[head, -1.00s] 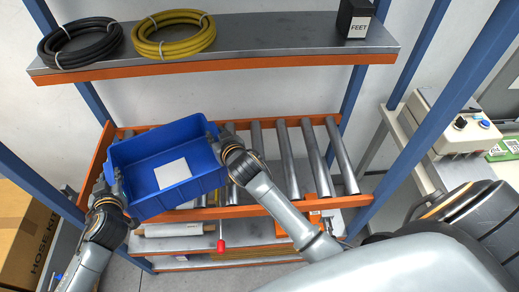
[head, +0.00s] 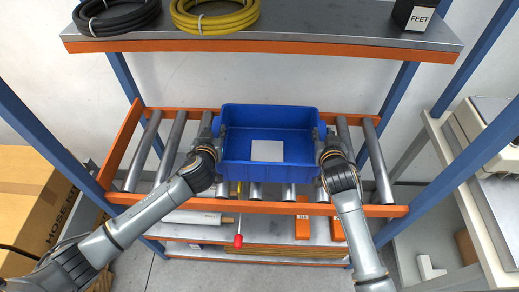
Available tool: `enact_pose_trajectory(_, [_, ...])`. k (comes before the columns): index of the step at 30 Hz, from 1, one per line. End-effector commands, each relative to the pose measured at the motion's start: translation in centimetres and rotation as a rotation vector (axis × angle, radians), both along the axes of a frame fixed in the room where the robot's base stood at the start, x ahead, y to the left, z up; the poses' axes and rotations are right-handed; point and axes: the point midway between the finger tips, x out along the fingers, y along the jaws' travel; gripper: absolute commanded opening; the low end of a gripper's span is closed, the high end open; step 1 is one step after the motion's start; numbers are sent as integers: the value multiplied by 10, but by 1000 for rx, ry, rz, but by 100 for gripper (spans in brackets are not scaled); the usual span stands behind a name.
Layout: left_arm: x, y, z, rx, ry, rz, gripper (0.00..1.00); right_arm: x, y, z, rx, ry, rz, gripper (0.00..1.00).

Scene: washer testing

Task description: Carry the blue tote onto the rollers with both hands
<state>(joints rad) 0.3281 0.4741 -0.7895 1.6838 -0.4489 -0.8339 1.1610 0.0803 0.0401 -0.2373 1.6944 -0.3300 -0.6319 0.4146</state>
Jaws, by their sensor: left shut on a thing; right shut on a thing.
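The blue tote (head: 270,180) is upright and level in the head view, over the middle of the grey rollers (head: 167,152). I cannot tell whether its base touches them. A white sheet (head: 267,151) lies flat inside on its floor. My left gripper (head: 216,132) is shut on the tote's left end wall near the rim. My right gripper (head: 325,137) is shut on its right end wall. The fingertips are partly hidden by the wrists. Bare rollers show on both sides of the tote.
An orange rail (head: 268,208) runs along the front of the rollers. Above and behind, a shelf (head: 300,34) holds black and yellow hoses and a black FEET box (head: 413,14). Blue posts stand on both sides. A red-tipped handle (head: 238,241) hangs below the rail.

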Motion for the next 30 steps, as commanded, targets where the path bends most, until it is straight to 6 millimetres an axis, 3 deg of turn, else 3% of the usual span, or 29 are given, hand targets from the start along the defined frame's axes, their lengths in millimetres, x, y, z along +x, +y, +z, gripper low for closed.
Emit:
enact_pose_trajectory(17, [1, 2, -5, 4, -2, 4, 0, 1, -1, -4, -2, -3, -2, 0])
enact_pose_trajectory(30, [1, 2, -28, 4, -2, 4, 0, 1, -2, -27, -2, -3, -2, 0])
